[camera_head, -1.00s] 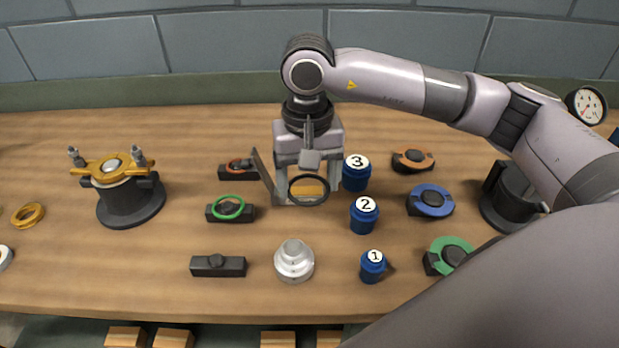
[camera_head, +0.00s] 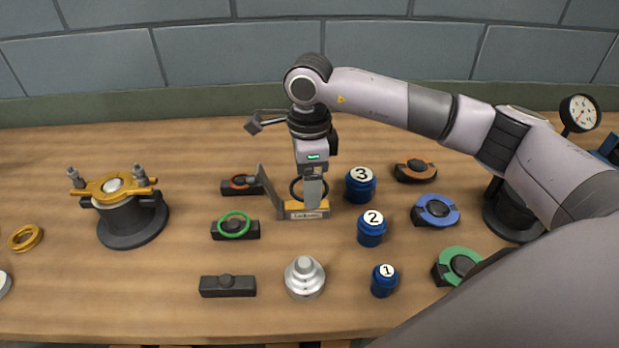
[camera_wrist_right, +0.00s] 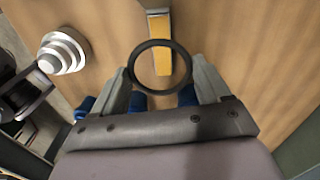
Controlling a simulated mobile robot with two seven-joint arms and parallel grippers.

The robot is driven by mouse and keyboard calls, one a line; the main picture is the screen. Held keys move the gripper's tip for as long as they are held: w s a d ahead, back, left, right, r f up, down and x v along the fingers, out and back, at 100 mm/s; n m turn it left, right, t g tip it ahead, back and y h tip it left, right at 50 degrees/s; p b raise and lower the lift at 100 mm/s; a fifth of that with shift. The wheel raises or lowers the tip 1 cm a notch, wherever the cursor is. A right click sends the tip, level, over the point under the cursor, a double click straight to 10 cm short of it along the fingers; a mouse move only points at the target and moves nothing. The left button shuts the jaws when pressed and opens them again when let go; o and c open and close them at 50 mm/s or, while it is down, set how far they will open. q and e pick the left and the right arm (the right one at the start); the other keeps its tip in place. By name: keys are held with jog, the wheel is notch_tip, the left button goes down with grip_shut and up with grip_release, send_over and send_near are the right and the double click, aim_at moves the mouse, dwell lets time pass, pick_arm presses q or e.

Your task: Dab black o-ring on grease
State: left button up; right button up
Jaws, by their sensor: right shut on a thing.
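My right gripper (camera_head: 312,200) points down at the table's middle and is shut on the black o-ring (camera_head: 292,189). The o-ring is also in the right wrist view (camera_wrist_right: 132,66), held between the fingertips (camera_wrist_right: 161,75). Below it is a small yellow-orange grease box (camera_head: 309,214) with a pale label and a grey lid (camera_head: 271,191) standing open on its left. In the wrist view the ring overlaps the yellow box (camera_wrist_right: 159,32). I cannot tell whether ring and grease touch. My left gripper is out of view.
Blue numbered pots (camera_head: 371,230) stand close on the right. A stepped silver part (camera_head: 305,279) stands in front. A gold-topped housing (camera_head: 121,210) stands farther left.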

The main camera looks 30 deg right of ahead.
jog(key=shift+w+f+m, duration=0.1)
jog(key=shift+m, duration=0.4)
jog(key=shift+f, duration=0.1)
dwell(0.5)
jog(key=shift+f+b, duration=1.65)
jog(key=shift+f, duration=0.05)
dwell(0.5)
jog(key=o, duration=1)
